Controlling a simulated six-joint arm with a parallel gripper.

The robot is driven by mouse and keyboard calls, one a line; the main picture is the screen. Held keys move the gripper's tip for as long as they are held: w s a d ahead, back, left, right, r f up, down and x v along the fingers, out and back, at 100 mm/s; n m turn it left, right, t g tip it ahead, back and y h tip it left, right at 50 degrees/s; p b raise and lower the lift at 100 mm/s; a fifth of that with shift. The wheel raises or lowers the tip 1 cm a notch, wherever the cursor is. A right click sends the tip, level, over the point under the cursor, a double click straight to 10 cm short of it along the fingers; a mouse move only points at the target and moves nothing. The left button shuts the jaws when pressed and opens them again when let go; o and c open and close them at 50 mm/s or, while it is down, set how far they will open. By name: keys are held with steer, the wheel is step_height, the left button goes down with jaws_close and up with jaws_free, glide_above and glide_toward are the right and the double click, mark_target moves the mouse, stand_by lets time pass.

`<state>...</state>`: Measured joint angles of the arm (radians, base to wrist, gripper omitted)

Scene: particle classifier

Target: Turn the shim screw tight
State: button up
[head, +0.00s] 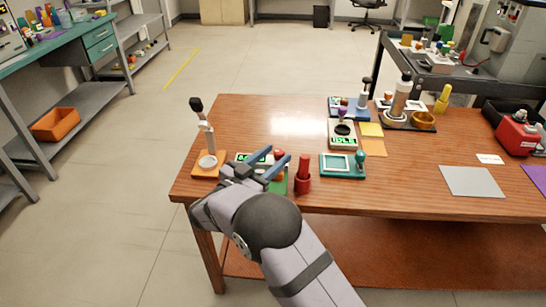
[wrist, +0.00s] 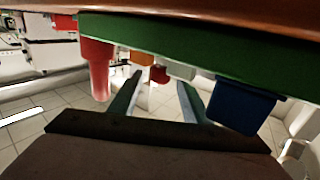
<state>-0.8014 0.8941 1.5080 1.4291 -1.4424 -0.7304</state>
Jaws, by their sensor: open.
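A green-based device (head: 278,187) sits at the near left of the wooden table, with a lit green display and a red knob (head: 280,153) beside my fingers. My gripper (head: 277,156) is open over this device and hides much of it. In the wrist view, which looks upside down, the green base (wrist: 190,35) carries a red part (wrist: 159,74), an orange part (wrist: 137,57) and a blue block (wrist: 240,105). My two fingers (wrist: 159,80) stand apart near the red part, with nothing clearly held. I cannot tell which part is the shim screw.
A red cylinder (head: 303,175) stands close to the right of my gripper. An orange-based stand (head: 207,170) is at the left. A teal tray device (head: 342,166) and an IDLE-labelled device (head: 343,141) stand farther right. The table's front right is mostly clear around a grey sheet (head: 471,181).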

steer(key=c, duration=1)
steer(key=shift+c, duration=0.2)
steer(key=shift+h, duration=0.3)
steer(key=shift+w+a+m+g+h, duration=0.1)
steer(key=shift+a+m+g+h, duration=0.05)
steer(key=shift+m+g+h, duration=0.5)
steer(key=o, duration=1)
steer(key=shift+o, duration=0.2)
